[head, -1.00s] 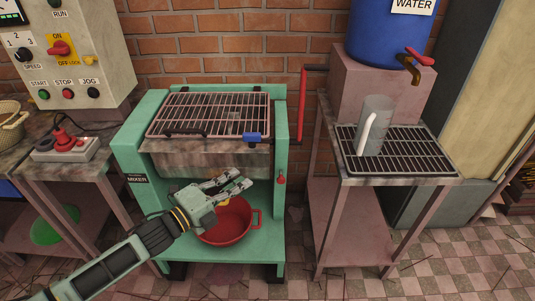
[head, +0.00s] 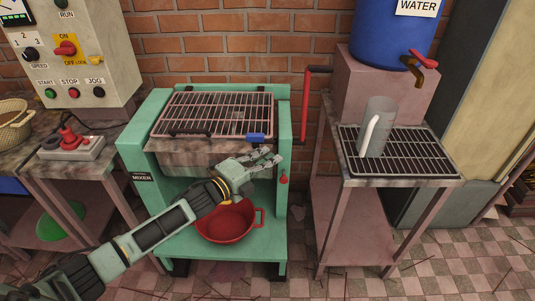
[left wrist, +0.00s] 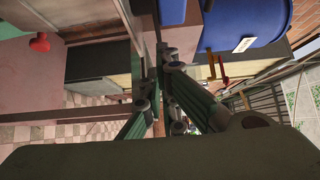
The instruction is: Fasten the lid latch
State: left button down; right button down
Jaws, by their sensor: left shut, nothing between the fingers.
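The mixer's barred lid (head: 217,112) lies down over the trough of the green mixer (head: 131,150). The blue latch (head: 255,138) is at the lid's front right corner; I cannot tell its exact position. My left gripper (head: 279,158) is shut and empty, just below and slightly right of the latch, in front of the trough. A small gap shows between gripper and latch in the head view. In the left wrist view the closed fingers (left wrist: 166,58) point up the picture, and a blue piece (left wrist: 172,12), probably the latch, is just past them. My right gripper is not in view.
A red crank (head: 305,105) stands right of the lid. A red knob (head: 284,180) is on the mixer's right post. A red pot (head: 226,222) sits on the shelf below. A stand with a rack (head: 440,165) and clear jug (head: 377,128) is at right.

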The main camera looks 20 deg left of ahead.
pick_arm(q)
jog(key=shift+w+a, duration=0.2)
jog(key=shift+w, duration=0.45)
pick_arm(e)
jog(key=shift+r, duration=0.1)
pick_arm(q)
jog(key=shift+w+d+n+t+y, duration=0.1)
jog(key=shift+d+n+t+y, duration=0.1)
jog(key=shift+n+t+y, duration=0.3)
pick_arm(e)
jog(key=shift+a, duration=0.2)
